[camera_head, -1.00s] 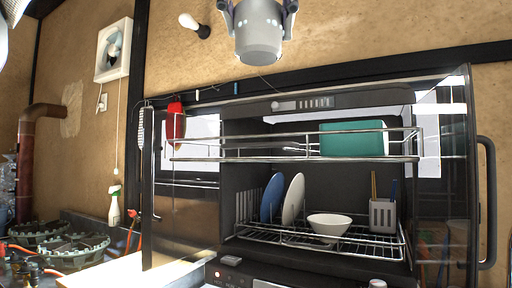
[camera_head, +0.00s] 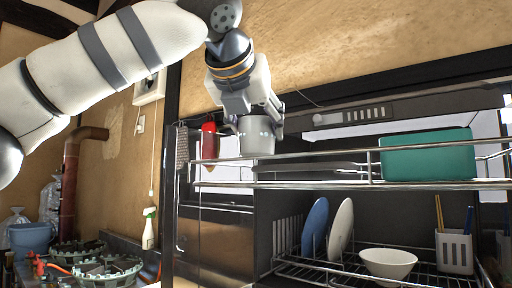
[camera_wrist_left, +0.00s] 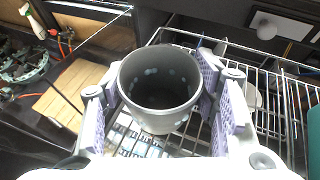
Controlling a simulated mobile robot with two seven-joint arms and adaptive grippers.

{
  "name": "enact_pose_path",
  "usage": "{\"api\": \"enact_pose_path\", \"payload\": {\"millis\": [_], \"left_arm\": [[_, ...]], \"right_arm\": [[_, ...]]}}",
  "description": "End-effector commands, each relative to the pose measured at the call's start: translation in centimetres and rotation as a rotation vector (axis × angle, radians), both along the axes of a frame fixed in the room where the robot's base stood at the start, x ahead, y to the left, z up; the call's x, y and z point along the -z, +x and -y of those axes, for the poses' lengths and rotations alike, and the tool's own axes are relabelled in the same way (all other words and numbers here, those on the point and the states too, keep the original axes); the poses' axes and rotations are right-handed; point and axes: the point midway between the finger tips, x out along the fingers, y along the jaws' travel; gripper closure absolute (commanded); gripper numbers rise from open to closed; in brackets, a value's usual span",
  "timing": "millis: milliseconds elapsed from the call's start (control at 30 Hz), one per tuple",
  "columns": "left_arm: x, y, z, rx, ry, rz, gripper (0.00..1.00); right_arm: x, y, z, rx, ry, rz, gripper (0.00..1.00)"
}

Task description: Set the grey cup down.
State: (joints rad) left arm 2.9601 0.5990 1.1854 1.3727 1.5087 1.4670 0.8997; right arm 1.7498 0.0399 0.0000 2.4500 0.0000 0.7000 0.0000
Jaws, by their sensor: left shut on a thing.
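The grey cup (camera_head: 257,137) is upright in my left gripper (camera_head: 256,118), whose fingers close on it from both sides. In the left wrist view, the open mouth of the cup (camera_wrist_left: 160,82) faces the camera, empty, between the purple finger pads (camera_wrist_left: 165,112). The cup is at the left part of the wire upper shelf (camera_head: 330,184) of the dish rack, with its bottom near the height of the top rail. Shelf wires (camera_wrist_left: 190,140) show below it. I cannot tell whether the cup touches them. My right gripper is not in view.
A teal box (camera_head: 427,155) stands on the right of the upper shelf. A red bottle (camera_head: 209,138) is close left of the cup. The lower rack holds a blue plate (camera_head: 315,228), a white plate (camera_head: 341,228), a white bowl (camera_head: 388,263) and a utensil holder (camera_head: 454,252).

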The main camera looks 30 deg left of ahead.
Motion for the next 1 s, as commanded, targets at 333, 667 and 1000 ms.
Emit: {"api": "enact_pose_path", "payload": {"millis": [333, 667, 1000], "left_arm": [[3.9, 0.3, -0.6, 0.001, -0.001, 0.001, 0.77], [4.2, 0.3, -0.6, -0.001, 0.0, 0.001, 0.37], [4.2, 0.3, -0.6, 0.0, 0.0, 0.001, 0.26]], "right_arm": [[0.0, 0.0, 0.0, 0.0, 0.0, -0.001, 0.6], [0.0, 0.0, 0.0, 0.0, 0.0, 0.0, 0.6], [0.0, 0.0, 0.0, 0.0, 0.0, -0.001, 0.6]]}}
